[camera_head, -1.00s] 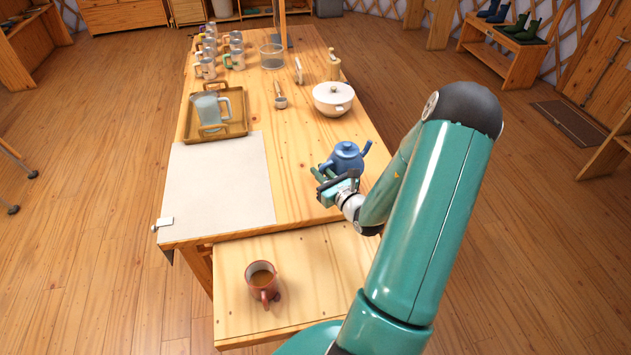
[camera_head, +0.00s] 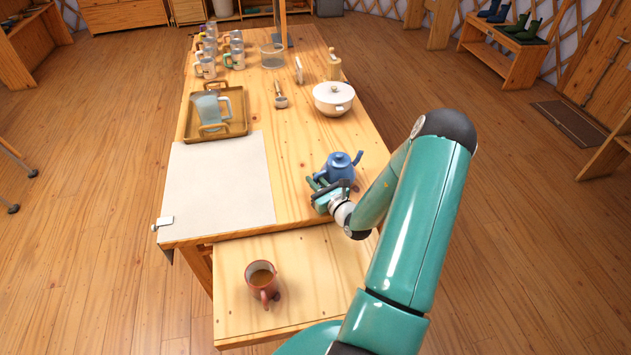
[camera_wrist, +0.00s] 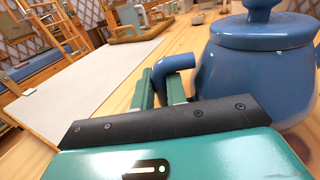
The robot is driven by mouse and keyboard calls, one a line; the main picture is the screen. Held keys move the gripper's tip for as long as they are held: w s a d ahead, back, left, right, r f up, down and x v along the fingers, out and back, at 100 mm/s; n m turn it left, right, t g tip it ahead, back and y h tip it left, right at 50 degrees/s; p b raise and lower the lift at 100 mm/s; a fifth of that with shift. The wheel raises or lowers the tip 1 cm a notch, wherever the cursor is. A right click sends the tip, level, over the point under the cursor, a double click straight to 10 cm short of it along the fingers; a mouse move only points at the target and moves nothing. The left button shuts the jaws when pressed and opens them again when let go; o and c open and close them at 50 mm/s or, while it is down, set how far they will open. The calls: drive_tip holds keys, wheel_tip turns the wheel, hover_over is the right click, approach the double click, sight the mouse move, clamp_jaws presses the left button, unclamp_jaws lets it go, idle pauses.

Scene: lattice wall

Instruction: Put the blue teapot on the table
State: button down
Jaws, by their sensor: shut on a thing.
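The blue teapot (camera_head: 341,167) is at the right front part of the wooden table (camera_head: 300,190), upright, with its lid on. My gripper (camera_head: 318,186) is at its near left side. In the wrist view, my gripper (camera_wrist: 162,88) is shut on the curved blue handle of the teapot (camera_wrist: 255,70). The teapot's body is to the right of the fingers. Whether its base touches the tabletop is hard to tell.
A white pot (camera_head: 333,98), a tray (camera_head: 214,125) with a pitcher (camera_head: 209,107) and several mugs (camera_head: 207,52) stand farther back. A pale mat (camera_head: 215,185) lies left. A mug of brown drink (camera_head: 262,282) stands on the lower front surface. Tabletop between mat and teapot is clear.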

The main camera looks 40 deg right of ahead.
drive_tip(key=c, duration=1.4)
unclamp_jaws()
drive_tip(key=shift+f, duration=0.1)
drive_tip(key=s, duration=0.4)
drive_tip(key=s+a, duration=0.1)
drive_tip(key=s, duration=0.7)
drive_tip(key=shift+a+r, duration=0.2)
drive_tip(key=o, duration=1.4)
